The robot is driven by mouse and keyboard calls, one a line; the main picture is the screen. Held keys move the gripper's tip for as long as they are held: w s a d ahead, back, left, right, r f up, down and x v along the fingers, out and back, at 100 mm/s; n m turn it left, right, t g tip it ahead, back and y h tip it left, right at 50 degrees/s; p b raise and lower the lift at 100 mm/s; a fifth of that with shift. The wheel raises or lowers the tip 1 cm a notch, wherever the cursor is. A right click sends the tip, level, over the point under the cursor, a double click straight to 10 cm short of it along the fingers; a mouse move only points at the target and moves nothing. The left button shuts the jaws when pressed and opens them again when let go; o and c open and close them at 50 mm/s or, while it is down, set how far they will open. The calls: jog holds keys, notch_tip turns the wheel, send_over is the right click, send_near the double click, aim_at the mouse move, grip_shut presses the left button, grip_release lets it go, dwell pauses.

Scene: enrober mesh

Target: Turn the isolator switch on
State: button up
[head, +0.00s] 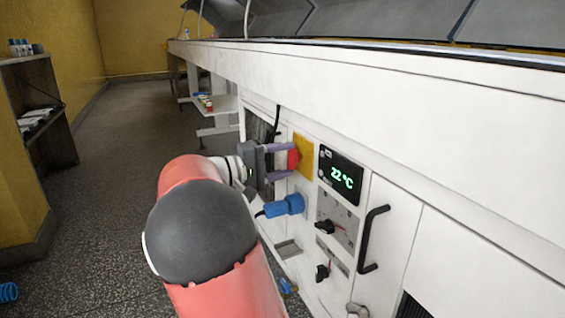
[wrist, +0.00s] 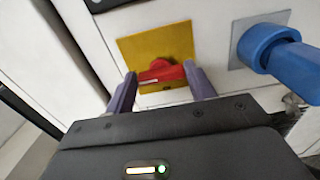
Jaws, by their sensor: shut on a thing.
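The isolator switch is a red rotary handle on a yellow square plate (head: 304,155) on the white machine's front panel. In the wrist view the red handle (wrist: 161,73) lies nearly level across the yellow plate (wrist: 158,44), between the two purple fingers. My gripper (wrist: 160,88) reaches the handle, one finger at each end, and is shut on it. In the head view my gripper (head: 287,161) comes from the left, and its upper finger is beside the red handle (head: 293,159). The fingers partly hide the handle's ends.
A blue plug (head: 287,205) sits in a socket just below the switch. A display (head: 341,175) reading 22 °C is to the right. Black knobs (head: 325,226) and a black bar handle (head: 373,240) are lower right. A shelf (head: 30,130) stands far left, with open floor between.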

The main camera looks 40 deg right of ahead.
jog(key=o, duration=1)
jog(key=shift+a, duration=0.1)
jog(key=p+v, duration=0.1)
jog(key=v, duration=0.6)
jog(key=shift+w+a, duration=0.1)
jog(key=shift+a, duration=0.25)
